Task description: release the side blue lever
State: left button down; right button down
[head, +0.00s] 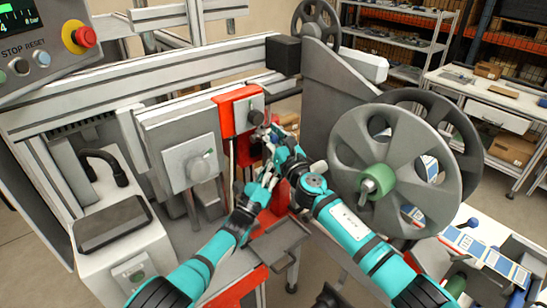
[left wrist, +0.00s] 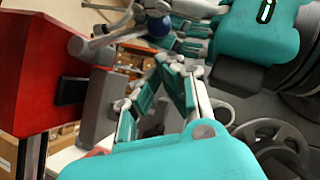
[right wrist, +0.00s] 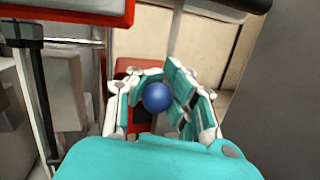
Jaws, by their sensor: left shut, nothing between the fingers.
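The side lever's blue ball knob (right wrist: 157,97) shows between the fingers of my right gripper (right wrist: 160,75) in the right wrist view. The right finger lies close against the ball, with a small gap at its left; firm contact cannot be told. The ball (left wrist: 158,27) also shows in the left wrist view, beyond my left gripper (left wrist: 170,62), which is shut and empty. In the head view, my right gripper (head: 278,140) is beside the red housing (head: 237,108), and my left gripper (head: 268,176) is just below it. The ball is not clear there.
A large grey reel (head: 345,150) with a green hub stands close to the right of my right arm. A grey side plate (head: 330,90) rises behind the grippers. A control panel with a red button (head: 84,37) is at the upper left.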

pick_arm(q)
jog(key=shift+w+a+r, duration=0.1)
jog(key=shift+w+r, duration=0.3)
jog(key=shift+r, duration=0.3)
pick_arm(e)
jog(key=shift+s+a, duration=0.1)
jog(key=shift+a, duration=0.15)
pick_arm(q)
jog(key=shift+r, duration=0.1)
